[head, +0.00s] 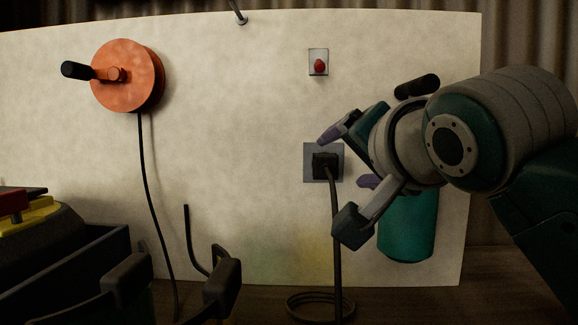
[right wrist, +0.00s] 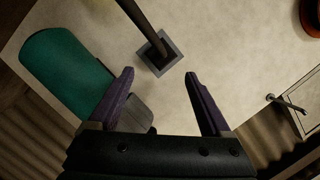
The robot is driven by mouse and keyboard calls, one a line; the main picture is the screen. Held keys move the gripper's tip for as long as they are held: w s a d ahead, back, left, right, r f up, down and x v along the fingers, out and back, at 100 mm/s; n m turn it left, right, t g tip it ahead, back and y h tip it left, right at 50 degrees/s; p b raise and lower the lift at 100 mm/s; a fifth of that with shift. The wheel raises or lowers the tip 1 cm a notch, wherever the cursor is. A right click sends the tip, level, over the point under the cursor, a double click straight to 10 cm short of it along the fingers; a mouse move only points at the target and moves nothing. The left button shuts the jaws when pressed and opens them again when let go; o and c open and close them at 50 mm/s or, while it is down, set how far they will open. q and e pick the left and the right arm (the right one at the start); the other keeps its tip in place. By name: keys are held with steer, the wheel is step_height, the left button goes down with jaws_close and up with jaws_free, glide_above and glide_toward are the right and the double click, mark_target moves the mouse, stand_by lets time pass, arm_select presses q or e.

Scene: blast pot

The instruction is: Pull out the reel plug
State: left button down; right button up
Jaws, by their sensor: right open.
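The reel plug (head: 324,161) is a black block seated in a grey square socket plate (head: 309,174) on the pale panel, with its black cable (head: 335,230) hanging to the floor. My right gripper (head: 350,157) is open, its purple fingers close to the plug on its right side. In the right wrist view the open fingers (right wrist: 160,74) are empty, and the plug (right wrist: 152,50) lies just ahead of the gap between their tips. Contact cannot be seen. The orange reel (head: 125,75) with a black crank handle is at the upper left of the panel.
A red button (head: 319,66) on a small plate sits above the socket. A teal cylinder (head: 407,228) is at the lower right, behind my right gripper. Dark equipment with a yellow and red top (head: 30,212) fills the lower left. Cable coils (head: 318,306) lie on the floor.

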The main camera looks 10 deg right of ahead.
mark_target(329, 164)
steer(key=x, duration=0.8)
steer(key=shift+w+b, duration=0.25)
steer(key=shift+b, duration=0.15)
steer(key=shift+c, duration=0.3)
jaws_close()
stand_by(0.4)
steer(key=shift+s+a, duration=0.1)
steer(key=shift+s+p, duration=0.25)
steer(key=shift+p, duration=0.05)
steer(key=shift+s+a, duration=0.1)
steer(key=shift+s+p, duration=0.3)
stand_by(0.4)
steer(key=shift+s+a, duration=0.1)
steer(key=shift+s, duration=0.05)
steer(key=shift+s+a+p, duration=0.25)
steer(key=shift+s+p, duration=0.35)
steer(key=shift+s, duration=0.3)
steer(key=shift+s+a+p, duration=0.25)
steer(key=shift+s+p, duration=0.35)
steer(key=shift+s, duration=0.25)
